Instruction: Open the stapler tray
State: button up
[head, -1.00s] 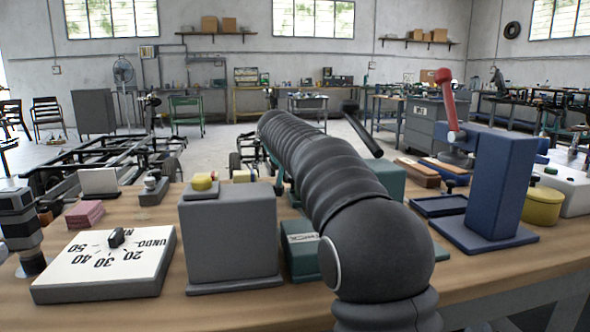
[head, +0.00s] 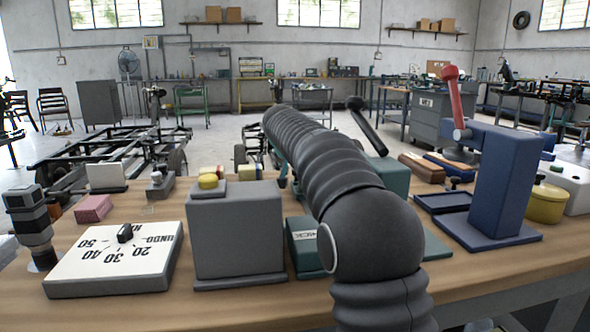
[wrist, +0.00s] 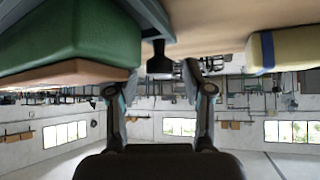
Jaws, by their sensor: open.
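A teal-green machine with a long black lever (head: 367,126) stands mid-bench in the head view, largely hidden behind my arm; it looks like the stapler. In the wrist view a large green body (wrist: 75,35) fills the upper left, with a grey-green edge (wrist: 150,18) beside it. A small black knob (wrist: 160,64) projects from that edge. My gripper (wrist: 157,90) is open, its two fingers apart, with the knob in line with the gap between them. I cannot tell whether the fingertips reach the knob. My arm hides the gripper in the head view.
A grey block (head: 238,235) and a white dial box (head: 112,260) stand left of my arm. A blue press with a red lever (head: 505,185) stands at right. A yellow block with a blue band (wrist: 285,50) lies at the wrist view's right.

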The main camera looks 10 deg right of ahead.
jog(key=v, duration=1.2)
